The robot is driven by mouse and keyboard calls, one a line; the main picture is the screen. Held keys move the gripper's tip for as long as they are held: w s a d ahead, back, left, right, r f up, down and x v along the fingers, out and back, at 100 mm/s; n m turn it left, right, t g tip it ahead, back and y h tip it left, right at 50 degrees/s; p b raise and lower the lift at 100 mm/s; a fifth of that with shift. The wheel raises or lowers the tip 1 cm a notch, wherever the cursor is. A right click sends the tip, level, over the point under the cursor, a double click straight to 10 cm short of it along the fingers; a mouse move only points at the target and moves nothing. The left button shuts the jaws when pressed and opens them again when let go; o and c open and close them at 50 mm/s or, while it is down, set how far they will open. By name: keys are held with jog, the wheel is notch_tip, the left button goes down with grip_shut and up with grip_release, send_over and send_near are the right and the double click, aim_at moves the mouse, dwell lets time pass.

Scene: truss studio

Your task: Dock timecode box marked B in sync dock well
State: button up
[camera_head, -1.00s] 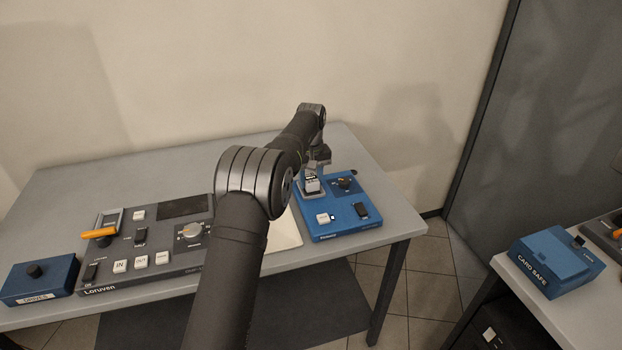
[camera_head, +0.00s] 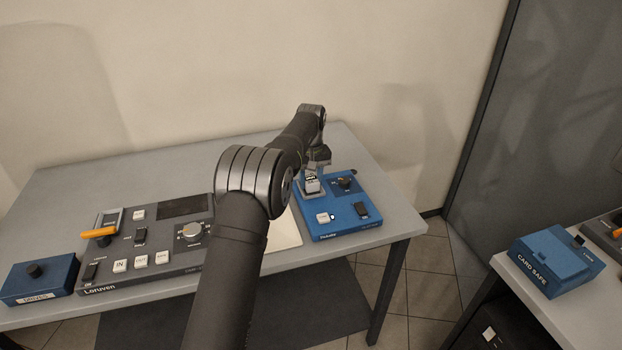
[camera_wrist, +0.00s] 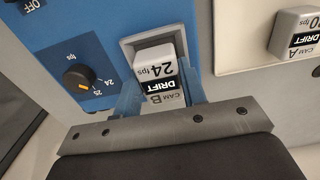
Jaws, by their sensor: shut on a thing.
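The timecode box marked B (camera_wrist: 163,80) is a small white block with a black DRIFT band, reading 24 fps and CAM B. It also shows in the head view (camera_head: 312,186). My gripper (camera_wrist: 160,100) is shut on it, with blue fingers on both sides. The box is at the grey-framed well (camera_wrist: 128,46) of the blue sync dock (camera_wrist: 60,45), its far end within the frame. How deep it sits I cannot tell. The dock also shows in the head view (camera_head: 340,225), with a knob, a white button and a dark switch.
A white CAM A box (camera_wrist: 297,32) stands on a pale pad (camera_wrist: 238,45) beside the dock. A dark control panel (camera_head: 150,240) and a small blue box (camera_head: 38,280) are at the left. A blue CARD SAFE box (camera_head: 556,262) is on another table at the right.

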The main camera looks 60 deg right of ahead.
jog(key=shift+f, duration=0.15)
jog(key=shift+r, duration=0.2)
jog(key=shift+r, duration=0.6)
jog(key=shift+f, duration=0.7)
dwell(1.0)
jog(key=shift+r, duration=0.7)
dwell(0.4)
jog(key=shift+f, duration=0.8)
jog(key=o, duration=0.7)
jog(key=shift+o, duration=0.2)
